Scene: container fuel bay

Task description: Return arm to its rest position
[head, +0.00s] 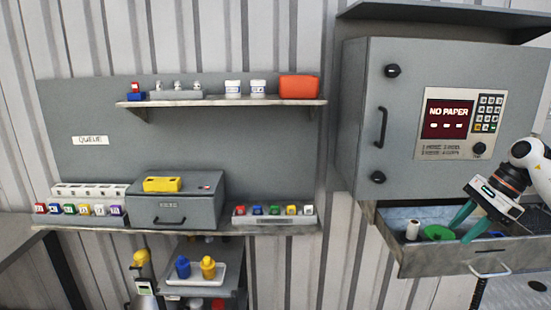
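My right gripper (459,234) comes in from the right edge, white with two teal fingers. The fingers point down into the open drawer (470,257) under the grey cabinet (365,110). They are apart, with nothing visible between them. A green round item (436,232) lies in the drawer just left of the fingertips; I cannot tell if a finger touches it. My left gripper is not in view.
A white roll (412,229) stands in the drawer. The cabinet panel (446,120) reads "NO PAPER". At left, a shelf (225,102) holds jars and a red-orange box (299,87). A grey box (175,206) and colored items stand on the ledge below.

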